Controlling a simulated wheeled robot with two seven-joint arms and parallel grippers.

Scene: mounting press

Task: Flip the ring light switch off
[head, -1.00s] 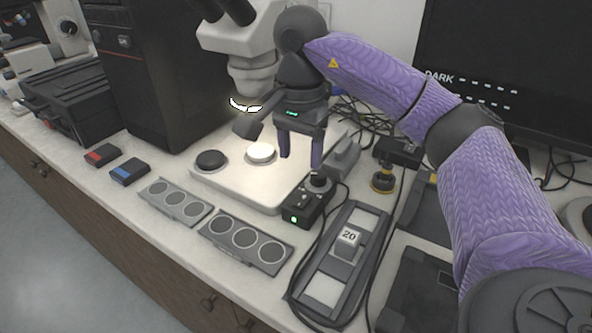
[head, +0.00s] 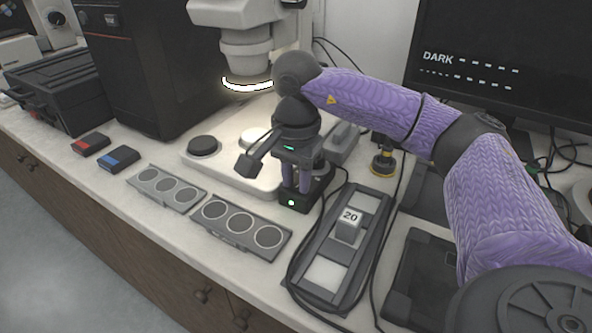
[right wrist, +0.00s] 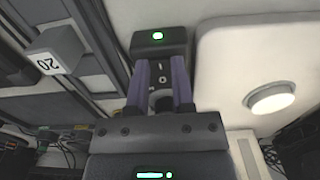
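The ring light (head: 248,86) glows white under the microscope head. Its black control box (head: 302,200) stands at the front right corner of the microscope base, with a green lamp lit. In the right wrist view the box (right wrist: 157,37) shows a switch (right wrist: 164,73) with I and O marks and a dark round knob (right wrist: 161,102). My right gripper (head: 297,186) is down over the box. In the right wrist view its two purple fingers (right wrist: 160,75) are apart, either side of the switch and knob; contact cannot be told. My left gripper is not in view.
A grey holder with a "20" block (head: 348,226) lies right of the box, with a cable beside it. Two sample plates (head: 240,231) lie to the left. The pale microscope base (head: 215,170) is behind. A yellow-and-black part (head: 382,163) stands back right.

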